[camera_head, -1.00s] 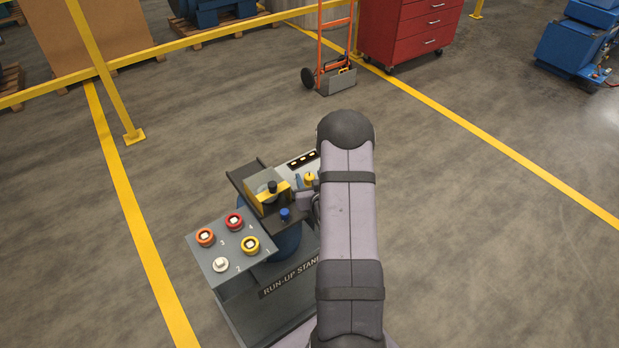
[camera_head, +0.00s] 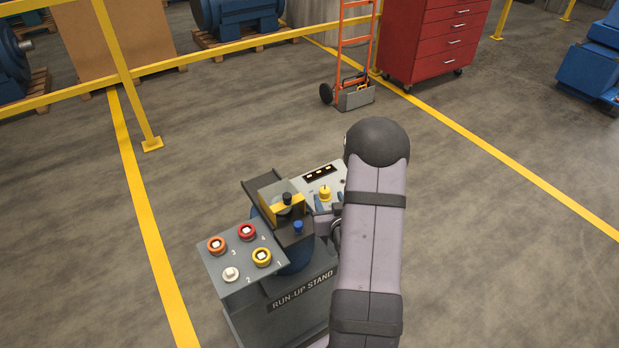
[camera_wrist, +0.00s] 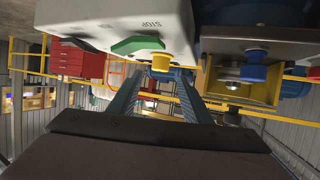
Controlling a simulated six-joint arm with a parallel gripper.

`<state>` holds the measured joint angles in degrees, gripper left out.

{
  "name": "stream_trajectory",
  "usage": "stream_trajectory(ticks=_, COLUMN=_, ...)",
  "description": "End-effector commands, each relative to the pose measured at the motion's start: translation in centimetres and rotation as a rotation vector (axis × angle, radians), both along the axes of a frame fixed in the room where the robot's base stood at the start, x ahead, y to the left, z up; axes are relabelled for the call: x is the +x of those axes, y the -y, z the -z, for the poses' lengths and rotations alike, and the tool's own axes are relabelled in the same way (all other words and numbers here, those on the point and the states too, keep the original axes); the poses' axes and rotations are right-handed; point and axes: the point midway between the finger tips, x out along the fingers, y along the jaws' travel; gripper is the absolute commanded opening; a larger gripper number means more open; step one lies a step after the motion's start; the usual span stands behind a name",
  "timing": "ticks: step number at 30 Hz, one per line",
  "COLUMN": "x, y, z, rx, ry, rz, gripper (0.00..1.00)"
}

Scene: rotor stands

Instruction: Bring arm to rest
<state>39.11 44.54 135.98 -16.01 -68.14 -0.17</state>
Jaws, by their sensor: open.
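My gripper (camera_head: 328,204) is open and empty, with its two blue fingers just in front of the yellow knob (camera_head: 325,192) on the light control box (camera_head: 338,177) of the run-up stand (camera_head: 290,305). My arm's upper links cover the right part of the stand and most of the wrist. In the wrist view, the fingers of my gripper (camera_wrist: 160,78) stand apart, pointing towards the yellow knob (camera_wrist: 162,58) under the white box (camera_wrist: 110,15). I cannot tell whether they touch anything.
A panel (camera_head: 222,262) with several coloured plugs is at the stand's left. A yellow bracket (camera_head: 291,209) with a black knob and a blue knob (camera_head: 298,227) stand close left of my gripper. A hand truck (camera_head: 355,98) and red cabinet (camera_head: 433,40) are farther back. Open floor surrounds the stand.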

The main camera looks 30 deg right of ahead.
Motion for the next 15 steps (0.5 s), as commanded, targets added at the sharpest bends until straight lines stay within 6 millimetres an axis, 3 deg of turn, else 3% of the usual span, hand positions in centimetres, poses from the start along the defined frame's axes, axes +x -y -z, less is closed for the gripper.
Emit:
stream_trajectory(ticks=5, x=0.0, y=0.0, z=-0.3, rx=-0.001, ry=-0.008, rz=0.002, gripper=0.45)
stream_trajectory(ticks=11, x=-0.5, y=0.1, z=-2.1, rx=0.005, ry=-0.105, rz=0.017, gripper=0.45)
stream_trajectory(ticks=15, x=-1.4, y=-1.3, z=-3.2, rx=0.032, ry=-0.235, rz=0.012, gripper=0.45)
